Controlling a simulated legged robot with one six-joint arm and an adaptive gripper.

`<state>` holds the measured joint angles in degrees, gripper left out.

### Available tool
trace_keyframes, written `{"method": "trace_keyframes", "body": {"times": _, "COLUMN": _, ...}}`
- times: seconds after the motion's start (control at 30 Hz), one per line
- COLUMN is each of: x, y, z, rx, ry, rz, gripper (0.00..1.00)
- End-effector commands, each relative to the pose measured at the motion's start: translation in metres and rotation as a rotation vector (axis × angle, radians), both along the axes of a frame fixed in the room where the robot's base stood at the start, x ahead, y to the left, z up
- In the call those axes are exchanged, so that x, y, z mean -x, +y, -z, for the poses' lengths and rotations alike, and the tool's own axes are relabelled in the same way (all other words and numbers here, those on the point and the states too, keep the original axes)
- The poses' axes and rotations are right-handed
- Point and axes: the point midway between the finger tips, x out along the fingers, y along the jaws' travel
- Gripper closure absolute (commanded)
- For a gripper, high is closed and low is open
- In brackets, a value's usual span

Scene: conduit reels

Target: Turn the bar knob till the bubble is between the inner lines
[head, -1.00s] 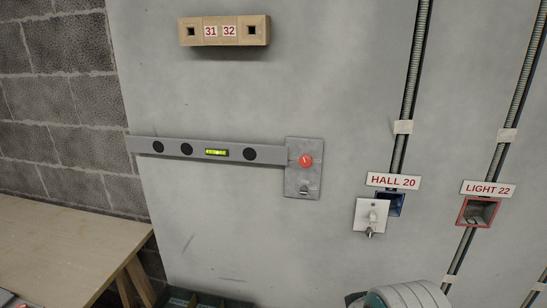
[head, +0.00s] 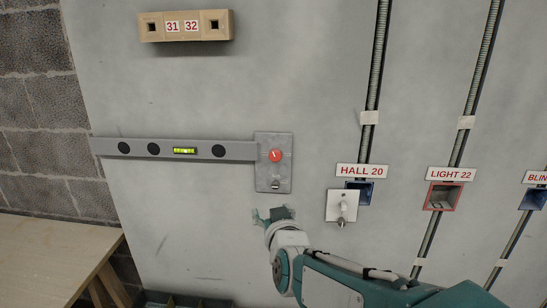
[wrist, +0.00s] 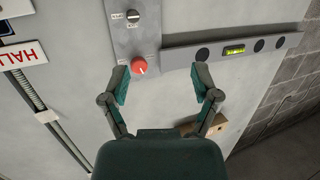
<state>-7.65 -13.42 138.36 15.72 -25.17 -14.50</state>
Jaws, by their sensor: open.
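The grey level bar (head: 90,148) is fixed along the wall, with a yellow-green bubble vial (head: 184,150) in it. The bubble's place against the lines is too small to tell. At the bar's right end a grey plate (head: 273,180) carries a round red knob (head: 275,155) with a pale mark. My gripper (head: 273,213) is below the plate in the head view, apart from the knob. In the wrist view my gripper (wrist: 163,85) is open and empty; the red knob (wrist: 139,65) lies beyond the left fingertip. The vial (wrist: 234,50) shows there to the right.
A small dark switch (wrist: 132,16) is on the same plate. A white plate with a fitting (head: 341,206) hangs by the HALL 20 sign (head: 361,170). A wooden block marked 31 32 (head: 157,27) is above the bar. A wooden table (head: 50,250) stands lower left.

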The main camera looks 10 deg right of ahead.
Motion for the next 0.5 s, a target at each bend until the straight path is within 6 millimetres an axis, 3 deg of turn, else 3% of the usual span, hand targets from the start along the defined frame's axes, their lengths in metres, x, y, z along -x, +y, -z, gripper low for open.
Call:
{"method": "trace_keyframes", "body": {"times": 0.2, "x": -0.025, "y": -0.002, "z": -0.007, "rx": 0.033, "ry": -0.174, "rz": 0.068, "gripper": 0.21}}
{"method": "trace_keyframes", "body": {"times": 0.5, "x": -0.041, "y": -0.007, "z": -0.013, "rx": 0.107, "ry": -0.406, "rz": 0.189, "gripper": 0.21}}
